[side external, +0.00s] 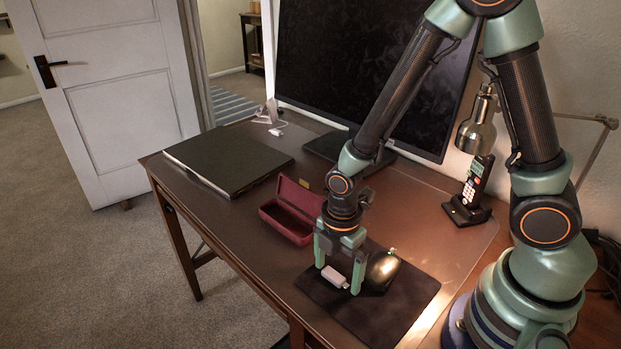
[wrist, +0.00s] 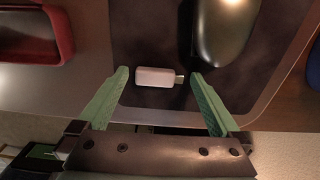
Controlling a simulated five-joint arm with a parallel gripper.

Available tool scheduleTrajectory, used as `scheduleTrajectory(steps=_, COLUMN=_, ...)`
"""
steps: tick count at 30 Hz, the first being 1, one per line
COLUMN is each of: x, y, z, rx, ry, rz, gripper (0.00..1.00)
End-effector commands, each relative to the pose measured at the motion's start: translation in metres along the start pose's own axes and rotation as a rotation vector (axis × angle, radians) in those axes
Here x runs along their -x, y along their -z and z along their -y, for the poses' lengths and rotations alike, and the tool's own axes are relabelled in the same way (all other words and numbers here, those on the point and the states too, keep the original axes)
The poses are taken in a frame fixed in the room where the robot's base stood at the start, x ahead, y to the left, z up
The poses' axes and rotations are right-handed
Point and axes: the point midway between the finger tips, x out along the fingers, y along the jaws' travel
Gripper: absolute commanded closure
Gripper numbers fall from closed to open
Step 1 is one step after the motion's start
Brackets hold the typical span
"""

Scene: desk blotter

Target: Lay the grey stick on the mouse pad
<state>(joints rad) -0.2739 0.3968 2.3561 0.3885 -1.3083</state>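The grey stick (side external: 333,277) is a small pale USB stick with a short metal plug. It lies flat on the dark mouse pad (side external: 402,311), near the pad's front-left part. In the wrist view the stick (wrist: 155,77) lies crosswise between my fingertips, its plug toward the right one, with the pad (wrist: 150,35) under it. My gripper (side external: 338,280) is low over the pad, pointing down. In the wrist view my gripper (wrist: 158,73) is open, with a narrow gap between each green finger and the stick.
A dark shiny mouse (side external: 383,267) sits on the pad just right of my gripper. An open red case (side external: 289,221) stands left of the pad. A closed black laptop (side external: 228,158), a monitor (side external: 375,70) and a phone (side external: 473,190) are farther off. The front desk edge is close.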

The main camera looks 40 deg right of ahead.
Motion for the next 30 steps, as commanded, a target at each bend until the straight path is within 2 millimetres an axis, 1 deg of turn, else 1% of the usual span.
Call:
scheduleTrajectory(steps=5, x=0.003, y=0.0, z=0.0, rx=0.0, ry=-0.002, rz=0.0, gripper=0.0)
scheduleTrajectory(steps=10, x=0.017, y=0.0, z=-0.001, rx=0.0, ry=-0.005, rz=-0.001, gripper=0.0)
scheduleTrajectory(steps=14, x=0.036, y=0.0, z=-0.002, rx=0.0, ry=-0.007, rz=-0.002, gripper=0.0)
scheduleTrajectory(steps=24, x=0.092, y=0.0, z=-0.001, rx=0.0, ry=-0.006, rz=-0.002, gripper=0.0)
scheduleTrajectory(steps=30, x=0.116, y=0.0, z=-0.001, rx=0.0, ry=-0.004, rz=-0.001, gripper=0.0)
